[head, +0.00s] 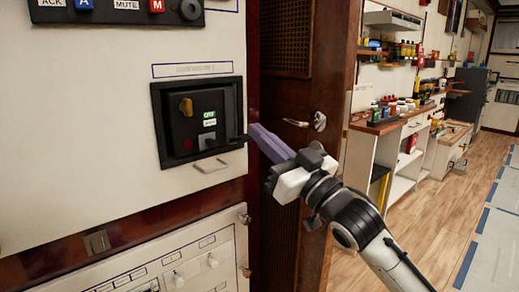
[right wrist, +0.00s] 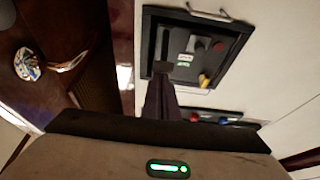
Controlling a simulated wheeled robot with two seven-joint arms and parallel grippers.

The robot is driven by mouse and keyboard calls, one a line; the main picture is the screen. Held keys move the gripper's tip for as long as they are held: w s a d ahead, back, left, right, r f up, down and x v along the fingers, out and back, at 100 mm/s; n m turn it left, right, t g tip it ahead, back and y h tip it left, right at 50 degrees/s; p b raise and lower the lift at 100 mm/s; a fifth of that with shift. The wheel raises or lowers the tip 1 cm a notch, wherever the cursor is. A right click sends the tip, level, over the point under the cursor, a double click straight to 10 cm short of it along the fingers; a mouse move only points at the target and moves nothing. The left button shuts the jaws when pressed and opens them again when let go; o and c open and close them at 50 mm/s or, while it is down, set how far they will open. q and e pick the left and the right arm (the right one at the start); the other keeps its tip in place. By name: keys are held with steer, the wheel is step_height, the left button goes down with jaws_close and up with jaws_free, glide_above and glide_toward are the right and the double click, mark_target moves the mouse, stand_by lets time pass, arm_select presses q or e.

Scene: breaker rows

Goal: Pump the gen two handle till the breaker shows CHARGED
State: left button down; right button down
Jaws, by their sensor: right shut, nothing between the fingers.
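The gen two breaker (head: 172,133) is a black framed unit in the white panel, under a label that seems to read GENERATOR 2. It has a tan knob (head: 186,107), a green OFF flag (head: 209,114) and a small pale flag (head: 209,123) whose text is too small to read. A dark bar, seemingly the pump handle (head: 233,140), sticks out at the breaker's right side. My right gripper (head: 256,132) is shut and empty, its purple fingers just right of the bar; I cannot tell whether they touch. The breaker (right wrist: 210,42) appears inverted beyond the fingertips (right wrist: 162,88) in the right wrist view.
A metal pull (head: 210,165) sits under the breaker. A control strip (head: 120,12) with buttons is above, and a lower panel (head: 190,262) with knobs is below. A wooden door frame (head: 330,90) with a latch stands to the right. Wooden floor (head: 430,215) is open beyond.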

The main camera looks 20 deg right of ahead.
arm_select(q)
steer(key=shift+w+a+f+b, duration=0.1)
steer(key=shift+f+b, duration=0.2)
steer(key=shift+b, duration=0.2)
arm_select(e)
steer(key=shift+f, duration=0.6)
